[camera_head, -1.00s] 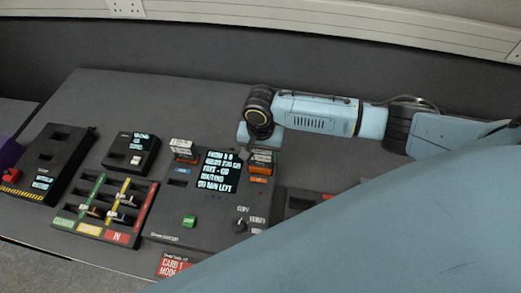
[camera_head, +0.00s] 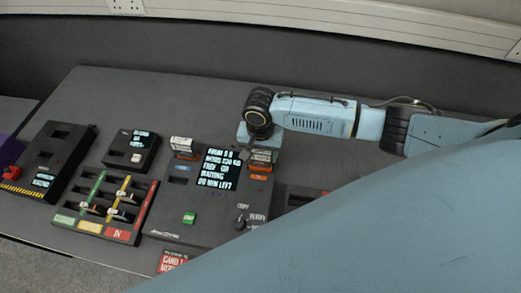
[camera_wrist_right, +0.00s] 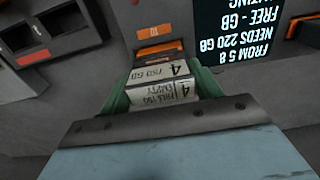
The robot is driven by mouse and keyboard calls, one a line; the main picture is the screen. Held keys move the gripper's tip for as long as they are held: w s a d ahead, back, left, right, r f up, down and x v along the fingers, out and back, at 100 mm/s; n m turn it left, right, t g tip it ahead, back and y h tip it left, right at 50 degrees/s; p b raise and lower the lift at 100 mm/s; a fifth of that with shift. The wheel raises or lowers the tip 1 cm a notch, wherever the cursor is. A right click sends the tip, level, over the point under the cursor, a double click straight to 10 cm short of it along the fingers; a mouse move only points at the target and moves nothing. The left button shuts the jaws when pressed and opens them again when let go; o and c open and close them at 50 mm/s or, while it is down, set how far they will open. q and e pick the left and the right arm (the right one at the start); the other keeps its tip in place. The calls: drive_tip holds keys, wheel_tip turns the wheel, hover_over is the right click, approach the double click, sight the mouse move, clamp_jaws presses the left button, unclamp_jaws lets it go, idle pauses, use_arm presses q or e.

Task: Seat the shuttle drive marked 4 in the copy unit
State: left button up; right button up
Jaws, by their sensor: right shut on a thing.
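The shuttle drive marked 4 (camera_wrist_right: 160,82) has white labels with upside-down text in the right wrist view. My right gripper (camera_wrist_right: 162,92) is shut on it, a green finger on each side. In the head view, the drive (camera_head: 262,157) stands at the right bay of the copy unit (camera_head: 200,230), just behind an orange strip (camera_head: 258,177). My right gripper (camera_head: 258,147) is over that bay, partly hidden by its own wrist. How deep the drive sits cannot be told. The unit's screen (camera_head: 220,168) shows a waiting message and "FREE - GB". My left gripper is out of view.
Another white-labelled drive (camera_head: 181,145) stands at the unit's left bay. To the left are a small display box (camera_head: 130,150), a slider tray (camera_head: 105,205) and a black unit (camera_head: 50,160). A red card (camera_head: 172,262) lies in front. The table behind is clear.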

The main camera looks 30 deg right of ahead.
drive_tip(key=shift+f, duration=0.65)
idle(0.5)
drive_tip(key=o, duration=1.5)
drive_tip(key=shift+r, duration=0.1)
wheel_tip(320, 180, up, 3)
drive_tip(key=p, duration=0.3)
drive_tip(key=shift+p, duration=0.3)
wheel_tip(320, 180, up, 2)
drive_tip(key=shift+r+p, duration=0.1)
drive_tip(key=shift+p, duration=1)
drive_tip(key=shift+r, duration=1.05)
